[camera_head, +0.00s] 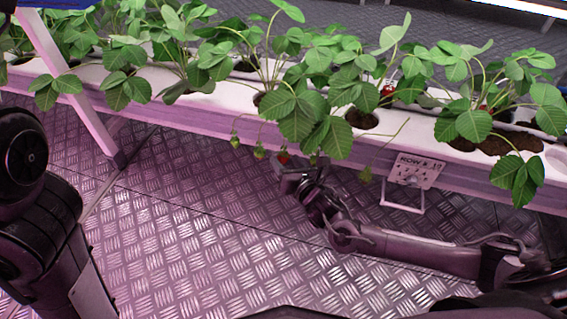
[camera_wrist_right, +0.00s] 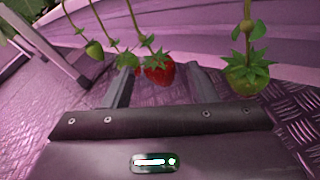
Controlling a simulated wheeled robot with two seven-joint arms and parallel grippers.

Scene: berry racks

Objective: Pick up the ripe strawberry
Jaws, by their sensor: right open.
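The ripe red strawberry (camera_head: 283,158) hangs on a thin stem below the front edge of the white planter. In the right wrist view the red strawberry (camera_wrist_right: 158,72) hangs near the middle, in line with the gap between my fingertips. My right gripper (camera_head: 296,166) is open, with its fingers around or just short of the berry; the exact depth is hard to tell. Its two fingers (camera_wrist_right: 161,76) show on either side of the berry in the wrist view. My left gripper is not in view; only part of that arm shows at the left.
Unripe berries hang close by: a green one (camera_wrist_right: 247,76) right of my fingers, a green one (camera_wrist_right: 94,49) at left, and another (camera_wrist_right: 127,61) by the left finger. The planter (camera_head: 215,104) runs above, with a hanging row sign (camera_head: 415,170). A slanted post (camera_head: 75,90) stands left.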

